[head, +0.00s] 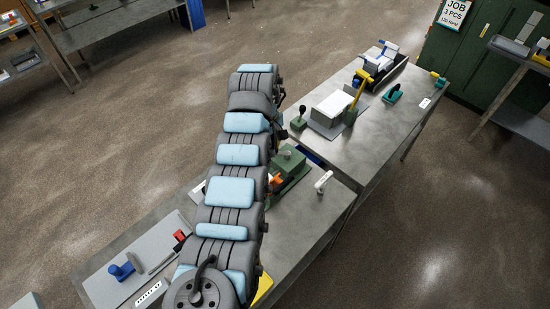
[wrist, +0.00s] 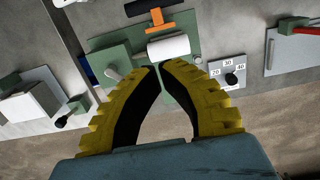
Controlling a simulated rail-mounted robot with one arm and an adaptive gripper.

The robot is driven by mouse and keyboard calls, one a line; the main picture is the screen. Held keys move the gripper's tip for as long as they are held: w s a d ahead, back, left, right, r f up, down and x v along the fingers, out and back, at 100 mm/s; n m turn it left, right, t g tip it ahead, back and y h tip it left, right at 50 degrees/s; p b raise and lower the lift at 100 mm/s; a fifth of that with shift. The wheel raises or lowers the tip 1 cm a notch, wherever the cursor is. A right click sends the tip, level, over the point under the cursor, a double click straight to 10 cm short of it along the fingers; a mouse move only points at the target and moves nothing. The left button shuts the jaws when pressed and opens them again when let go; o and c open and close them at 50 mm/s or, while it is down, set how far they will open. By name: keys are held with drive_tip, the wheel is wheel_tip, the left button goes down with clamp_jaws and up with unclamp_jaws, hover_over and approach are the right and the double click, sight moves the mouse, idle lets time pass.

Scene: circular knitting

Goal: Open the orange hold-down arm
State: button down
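The orange hold-down arm (wrist: 158,22) shows in the wrist view as an orange crosspiece with a black handle (wrist: 143,6). It lies on a green plate (wrist: 205,18), just beyond a white roll (wrist: 168,47). In the head view a small part of the orange arm (head: 275,181) shows beside the green fixture (head: 289,160); my own arm hides the rest. My gripper (wrist: 159,68) has yellow fingers with black inner faces. Its tips nearly meet, with a narrow gap and nothing held between them. In the picture they are below the white roll; contact cannot be told. The head view hides the gripper.
A green block with a grey-knobbed lever (wrist: 112,65) stands left of the fingers. A plate numbered 20, 30, 40 (wrist: 230,72) is to the right. A grey tray with a red-handled tool (wrist: 295,45) lies farther right. A white block (head: 333,107) sits on the neighbouring table.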

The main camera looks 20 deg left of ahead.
sight(279, 179)
drive_tip(key=f, duration=0.3)
drive_tip(key=d+f+p, duration=0.1)
drive_tip(key=f, duration=0.6)
drive_tip(key=shift+s+d, duration=0.3)
drive_tip(key=shift+s, duration=0.05)
drive_tip(key=shift+s+d+f+p, duration=0.2)
drive_tip(key=shift+d+f+p, duration=0.1)
drive_tip(key=shift+d+f, duration=0.2)
drive_tip(key=shift+s+d+f+p, duration=0.15)
drive_tip(key=shift+d+f+p, duration=0.2)
drive_tip(key=shift+d, duration=0.15)
